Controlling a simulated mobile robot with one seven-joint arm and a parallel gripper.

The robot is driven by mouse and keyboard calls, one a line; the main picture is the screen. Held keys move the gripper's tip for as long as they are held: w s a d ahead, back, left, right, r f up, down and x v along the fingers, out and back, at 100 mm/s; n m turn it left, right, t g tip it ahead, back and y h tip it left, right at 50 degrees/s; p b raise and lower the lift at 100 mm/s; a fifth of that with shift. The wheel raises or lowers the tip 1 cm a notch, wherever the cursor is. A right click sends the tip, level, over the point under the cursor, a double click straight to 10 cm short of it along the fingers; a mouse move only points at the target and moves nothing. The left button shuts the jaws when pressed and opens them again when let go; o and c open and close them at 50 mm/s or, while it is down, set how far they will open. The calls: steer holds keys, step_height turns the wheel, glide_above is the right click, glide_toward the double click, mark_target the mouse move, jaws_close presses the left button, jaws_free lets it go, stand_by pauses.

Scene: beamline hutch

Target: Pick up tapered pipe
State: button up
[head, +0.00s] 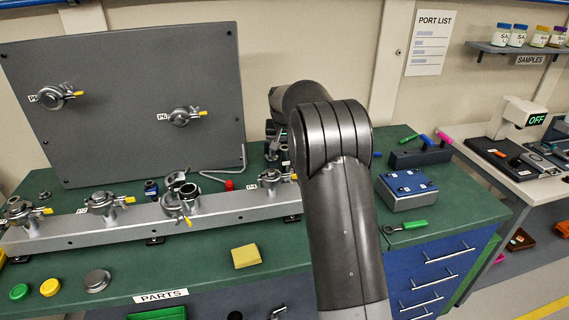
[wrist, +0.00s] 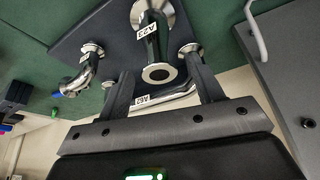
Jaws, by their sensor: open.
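In the wrist view my gripper (wrist: 164,85) is open, with its two dark fingers apart and nothing clamped between them. A metal pipe piece labelled A23 (wrist: 158,73) has a round open flange facing the camera, between the fingertips in the picture. It may be the tapered pipe, but I cannot clearly see its taper. A bent metal pipe (wrist: 76,82) with flanged ends is to the left. In the head view my arm hides the gripper and most of these parts.
The pipes are on a dark board (wrist: 110,32) on the green bench. A long metal rail (head: 150,225) with clamped ports runs along the bench at left, before a grey upright panel (head: 130,110). A blue box (head: 407,188) and a green-handled tool (head: 410,226) lie right of my arm.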

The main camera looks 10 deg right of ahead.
mark_target(285, 160)
steer(key=x, duration=0.3)
steer(key=shift+w+f, duration=0.1)
steer(key=shift+f, duration=0.15)
steer(key=shift+c, duration=0.5)
steer(key=c, duration=1.1)
